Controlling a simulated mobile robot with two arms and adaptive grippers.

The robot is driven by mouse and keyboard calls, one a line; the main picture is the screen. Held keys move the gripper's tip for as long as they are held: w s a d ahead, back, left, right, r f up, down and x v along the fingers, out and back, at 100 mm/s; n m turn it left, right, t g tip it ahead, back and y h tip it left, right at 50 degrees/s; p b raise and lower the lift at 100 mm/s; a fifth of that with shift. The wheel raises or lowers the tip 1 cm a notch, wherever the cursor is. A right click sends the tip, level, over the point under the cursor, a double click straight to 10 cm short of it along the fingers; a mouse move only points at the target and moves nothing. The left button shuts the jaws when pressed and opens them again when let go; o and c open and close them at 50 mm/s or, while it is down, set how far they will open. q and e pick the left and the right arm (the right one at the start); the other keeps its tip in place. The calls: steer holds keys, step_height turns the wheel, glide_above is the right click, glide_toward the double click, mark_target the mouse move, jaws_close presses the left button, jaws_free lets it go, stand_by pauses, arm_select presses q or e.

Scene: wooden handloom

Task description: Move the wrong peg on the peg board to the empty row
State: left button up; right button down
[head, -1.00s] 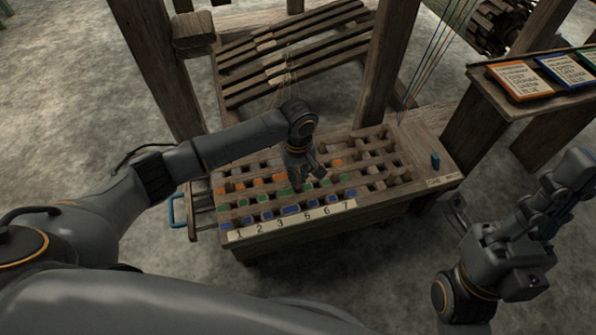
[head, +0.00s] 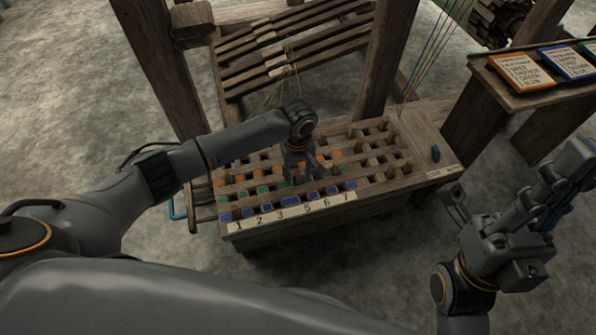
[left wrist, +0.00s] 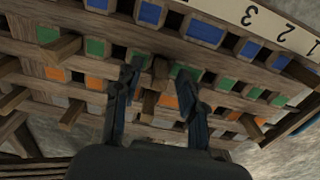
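The wooden peg board (head: 240,232) lies in the middle of the head view, with rows of blue, green and orange squares and a numbered strip (head: 265,219) along its front. Plain wooden pegs (head: 394,170) stand at its right part. My left gripper (head: 301,180) is low over the middle of the board. In the left wrist view its two fingers (left wrist: 158,80) are spread, with a wooden peg (left wrist: 161,70) between them near the green squares; contact is not clear. The number 4 is hidden in the head view. My right gripper (head: 572,165) is at the right, away from the board.
A small blue piece (head: 435,153) stands on the board's right end. Colour-framed cards (head: 524,72) lie on a side bench at the right. A loom post (head: 384,65) and slatted treadles (head: 290,60) stand behind the board. Other pegs (left wrist: 58,48) stick up around my left fingers.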

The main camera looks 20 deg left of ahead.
arm_select(q)
step_height(320, 180, up, 12)
stand_by(0.6)
